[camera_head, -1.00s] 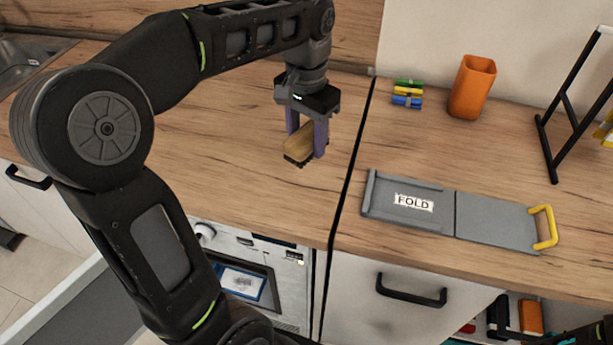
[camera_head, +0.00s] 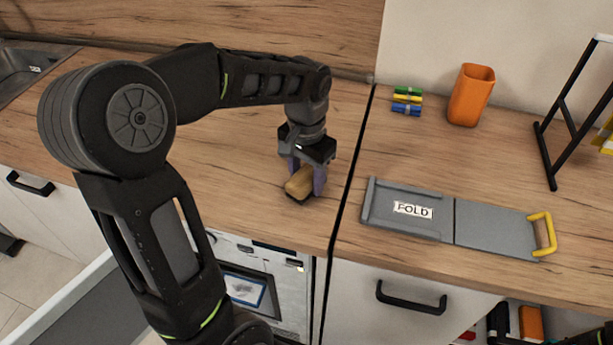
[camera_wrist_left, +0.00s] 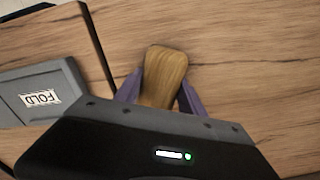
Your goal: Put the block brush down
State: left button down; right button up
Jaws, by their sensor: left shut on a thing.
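The block brush (camera_head: 299,184) has a tan wooden back and dark bristles below. My left gripper (camera_head: 306,180) is shut on it, with a purple finger on each side. The brush is low over the wooden counter, left of the dark seam; I cannot tell for sure whether its bristles touch the surface. In the left wrist view the brush's wooden back (camera_wrist_left: 164,75) shows between the two fingers (camera_wrist_left: 158,92), with its bristles hidden. My right gripper is not in view.
Right of the seam lies a grey folding board (camera_head: 490,228) marked FOLD with a yellow handle. Behind it are an orange cup (camera_head: 470,95), coloured clips (camera_head: 407,100) and a black rack (camera_head: 560,120). The counter (camera_head: 225,150) around the brush is clear.

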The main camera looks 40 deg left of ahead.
aim_at(306, 174)
pick_arm(q)
jog(key=shift+f, duration=0.2)
jog(key=c, duration=0.7)
grip_release()
notch_tip(306, 174, up, 12)
jog(key=shift+r, duration=0.1)
dwell(0.8)
